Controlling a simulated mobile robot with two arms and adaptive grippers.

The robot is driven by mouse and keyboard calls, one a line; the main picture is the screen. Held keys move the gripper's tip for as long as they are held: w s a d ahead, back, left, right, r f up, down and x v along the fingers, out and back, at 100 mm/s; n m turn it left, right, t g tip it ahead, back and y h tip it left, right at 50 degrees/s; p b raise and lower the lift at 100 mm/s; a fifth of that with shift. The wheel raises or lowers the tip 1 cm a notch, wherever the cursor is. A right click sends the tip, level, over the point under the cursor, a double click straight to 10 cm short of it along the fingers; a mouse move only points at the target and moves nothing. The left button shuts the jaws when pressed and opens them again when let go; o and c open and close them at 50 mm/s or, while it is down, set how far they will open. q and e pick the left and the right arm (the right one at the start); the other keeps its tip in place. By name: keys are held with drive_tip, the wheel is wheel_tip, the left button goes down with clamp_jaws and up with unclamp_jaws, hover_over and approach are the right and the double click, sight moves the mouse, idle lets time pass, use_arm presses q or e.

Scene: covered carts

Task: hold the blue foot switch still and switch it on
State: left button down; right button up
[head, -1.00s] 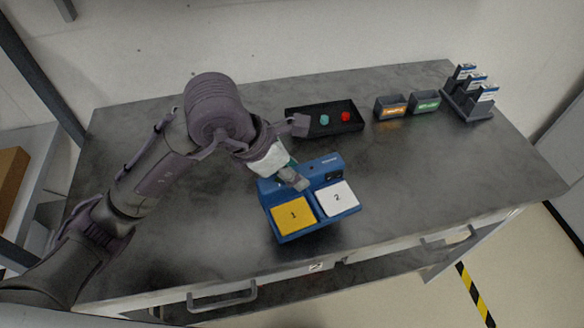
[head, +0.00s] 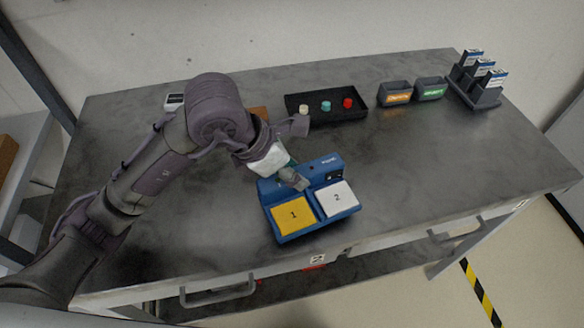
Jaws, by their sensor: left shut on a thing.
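The blue foot switch (head: 286,226) sits on the grey table near its front edge, slightly turned. It has a yellow pedal marked 1 (head: 293,215) on the left and a white pedal marked 2 (head: 338,199) on the right. Its raised back housing carries a small dark part (head: 334,175) at the right. My left gripper (head: 300,182) reaches down from behind and is shut on the switch's housing near the middle; the exact contact is partly hidden by the gripper. My right gripper is out of view.
A black tray (head: 350,117) with cream, teal and red pieces lies behind the switch. Two dark bins with orange (head: 397,97) and green (head: 432,92) labels and a rack (head: 477,99) stand at the back right. The table right of the switch is clear.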

use_arm(q)
drive_tip(key=shift+f+b, duration=0.95)
drive_tip(key=shift+f, duration=0.15)
idle(0.5)
